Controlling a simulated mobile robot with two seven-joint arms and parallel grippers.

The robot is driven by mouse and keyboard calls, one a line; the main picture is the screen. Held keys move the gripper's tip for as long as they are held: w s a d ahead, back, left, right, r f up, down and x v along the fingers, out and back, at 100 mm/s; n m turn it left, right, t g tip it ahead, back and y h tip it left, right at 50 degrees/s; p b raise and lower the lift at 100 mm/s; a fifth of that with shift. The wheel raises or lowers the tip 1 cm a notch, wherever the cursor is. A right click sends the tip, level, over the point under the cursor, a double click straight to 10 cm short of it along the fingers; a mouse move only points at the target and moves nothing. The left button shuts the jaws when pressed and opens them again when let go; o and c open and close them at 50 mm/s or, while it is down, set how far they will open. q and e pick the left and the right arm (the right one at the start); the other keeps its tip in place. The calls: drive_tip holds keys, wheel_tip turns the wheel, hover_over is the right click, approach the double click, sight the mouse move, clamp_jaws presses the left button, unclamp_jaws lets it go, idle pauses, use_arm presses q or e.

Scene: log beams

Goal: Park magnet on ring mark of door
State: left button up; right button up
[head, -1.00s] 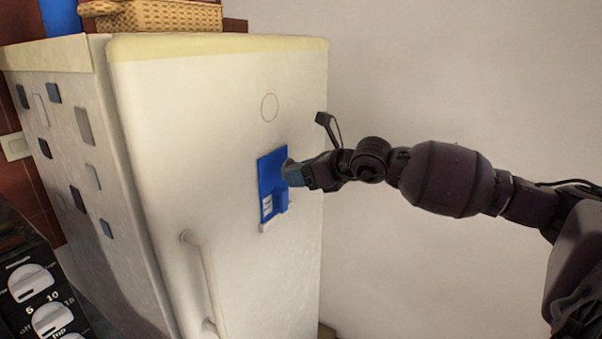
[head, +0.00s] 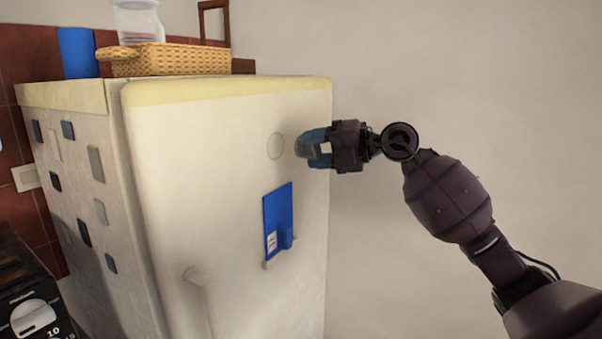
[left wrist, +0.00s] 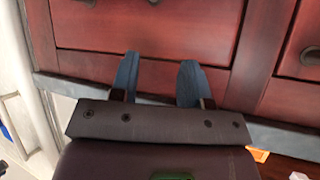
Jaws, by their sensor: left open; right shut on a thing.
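The white fridge door (head: 225,125) carries a thin ring mark (head: 275,146) on its upper right part. My right gripper (head: 311,148), with blue fingertips, is just right of the ring mark in the head view. It is shut on a small dark grey magnet (head: 302,147), partly hidden by the fingers. I cannot tell whether the magnet touches the door; it is beside the ring, not over it. My left gripper (left wrist: 158,80) is open and empty in the left wrist view, in front of red wooden drawers (left wrist: 150,30). It is outside the head view.
A blue panel (head: 278,212) with a small ledge is on the door below the ring mark. A door handle (head: 199,290) stands out at lower left. Several flat tiles (head: 96,163) are on the fridge side. A wicker basket (head: 180,60) sits on top. The wall at right is clear.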

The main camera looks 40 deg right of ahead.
drive_tip(key=shift+s+d+m+y, duration=0.15)
drive_tip(key=shift+s+m+y, duration=0.25)
drive_tip(key=shift+s+y, duration=0.25)
drive_tip(key=shift+s+a+f+m+y, duration=0.1)
drive_tip(key=shift+a+f+m+y, duration=0.05)
drive_tip(key=shift+a+m+y, duration=0.25)
drive_tip(key=shift+m+y, duration=0.35)
drive_tip(key=shift+m, duration=0.15)
use_arm(q)
drive_tip(key=shift+s+f, duration=0.15)
drive_tip(key=shift+s, duration=0.05)
drive_tip(key=shift+s, duration=0.1)
use_arm(e)
drive_tip(key=shift+p, duration=0.3)
use_arm(q)
drive_tip(key=shift+w+r, duration=0.35)
drive_tip(key=shift+r, duration=0.2)
use_arm(e)
drive_tip(key=shift+w, duration=0.2)
